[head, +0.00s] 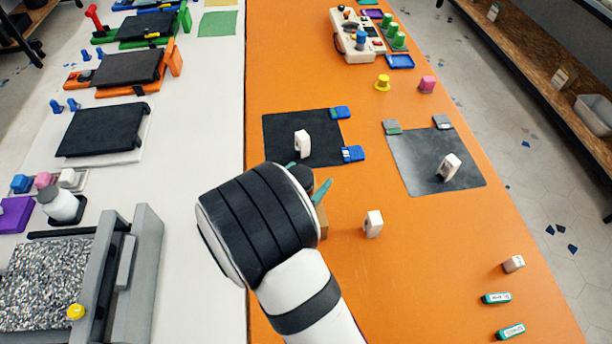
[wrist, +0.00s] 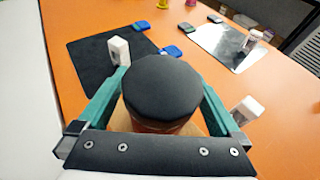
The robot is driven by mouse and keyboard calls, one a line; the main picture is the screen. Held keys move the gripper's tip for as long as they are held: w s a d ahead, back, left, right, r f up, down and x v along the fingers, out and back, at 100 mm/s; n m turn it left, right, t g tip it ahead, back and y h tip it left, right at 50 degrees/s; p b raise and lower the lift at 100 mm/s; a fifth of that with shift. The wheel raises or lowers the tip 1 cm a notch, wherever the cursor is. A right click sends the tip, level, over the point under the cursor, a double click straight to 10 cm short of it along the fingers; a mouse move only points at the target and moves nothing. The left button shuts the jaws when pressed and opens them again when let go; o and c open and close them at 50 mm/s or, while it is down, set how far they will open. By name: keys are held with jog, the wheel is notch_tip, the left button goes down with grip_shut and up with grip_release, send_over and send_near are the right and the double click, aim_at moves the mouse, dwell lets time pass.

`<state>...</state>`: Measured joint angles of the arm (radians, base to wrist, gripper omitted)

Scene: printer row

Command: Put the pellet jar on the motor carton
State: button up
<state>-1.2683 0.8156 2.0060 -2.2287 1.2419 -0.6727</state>
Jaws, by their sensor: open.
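The pellet jar (wrist: 162,88), with a round black lid and a reddish-brown body, stands between the teal fingers of my gripper (wrist: 163,80). The gripper is open, with a finger on each side of the jar. In the head view the dark lid (head: 301,176) shows beside my wrist and the gripper (head: 308,182). The tan motor carton (head: 324,218) shows just below the jar, partly behind my wrist. The jar appears to be over or on the carton; their contact is hidden.
A black mat (head: 280,150) with a white upright part lies behind the jar. A grey mat (head: 420,165) lies to the right. A small white block (head: 373,223) stands close to the carton's right.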

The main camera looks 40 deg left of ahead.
jog(key=v, duration=1.2)
